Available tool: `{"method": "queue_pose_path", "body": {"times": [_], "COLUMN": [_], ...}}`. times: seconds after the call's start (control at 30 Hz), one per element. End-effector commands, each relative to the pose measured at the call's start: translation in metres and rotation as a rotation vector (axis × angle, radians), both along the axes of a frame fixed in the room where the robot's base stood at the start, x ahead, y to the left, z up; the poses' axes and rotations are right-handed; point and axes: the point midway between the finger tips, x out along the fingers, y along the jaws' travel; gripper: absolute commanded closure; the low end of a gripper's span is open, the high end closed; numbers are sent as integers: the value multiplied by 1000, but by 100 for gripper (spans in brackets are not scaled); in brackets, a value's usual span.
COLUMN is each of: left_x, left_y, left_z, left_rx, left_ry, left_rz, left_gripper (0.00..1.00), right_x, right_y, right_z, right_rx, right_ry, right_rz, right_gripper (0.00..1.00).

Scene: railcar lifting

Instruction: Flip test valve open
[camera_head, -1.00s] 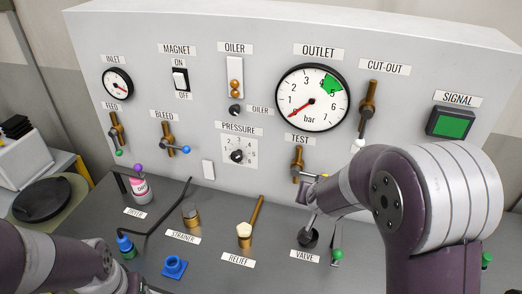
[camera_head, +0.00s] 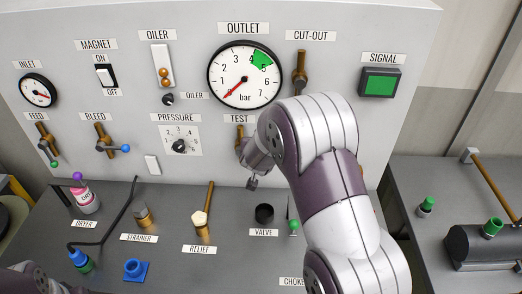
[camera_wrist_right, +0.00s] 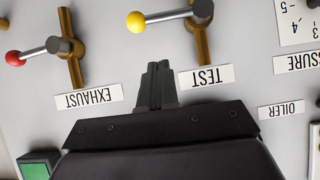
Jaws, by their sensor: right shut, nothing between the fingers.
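The test valve shows in the right wrist view, which is upside down, as a brass body (camera_wrist_right: 201,36) with a grey lever lying sideways to a yellow knob (camera_wrist_right: 135,21). In the head view its brass body (camera_head: 240,146) is partly seen under the TEST label (camera_head: 239,118); the lever is hidden by my right arm. My right gripper (camera_head: 252,183) is in front of the panel beside the valve, and its fingers (camera_wrist_right: 155,82) are shut and empty, apart from the lever. Only my left arm shows at the bottom left; its gripper is out of view.
The exhaust valve with a red knob (camera_wrist_right: 15,58) is beside the test valve. Below on the bench stand a black valve knob (camera_head: 264,212), a relief valve (camera_head: 201,221) and a strainer (camera_head: 143,217). The outlet gauge (camera_head: 244,75) reads near zero.

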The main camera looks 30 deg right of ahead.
Motion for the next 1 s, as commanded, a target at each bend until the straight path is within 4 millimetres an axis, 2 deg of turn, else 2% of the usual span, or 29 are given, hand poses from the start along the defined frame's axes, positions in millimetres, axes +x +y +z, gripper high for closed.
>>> {"method": "queue_pose_path", "body": {"times": [0.13,0.27,0.4,0.83,1.0], "left_x": [0,0,0,0,0], "left_y": [0,0,0,0,0], "left_z": [6,9,12,12,4], "left_rx": [0,0,0,0,0], "left_ry": [0,0,0,0,0], "left_rz": [0,0,0,0,0], "left_gripper": [32,32,32,32,32], "right_x": [22,25,28,29,36], "right_y": [-14,-15,-16,-16,-17], "right_z": [-17,-38,-51,-57,-61], "right_rx": [0,0,0,0,17], "right_ry": [2,5,3,0,-10], "right_rz": [-2,0,1,1,1], "right_gripper": [100,100,100,100,100]}}
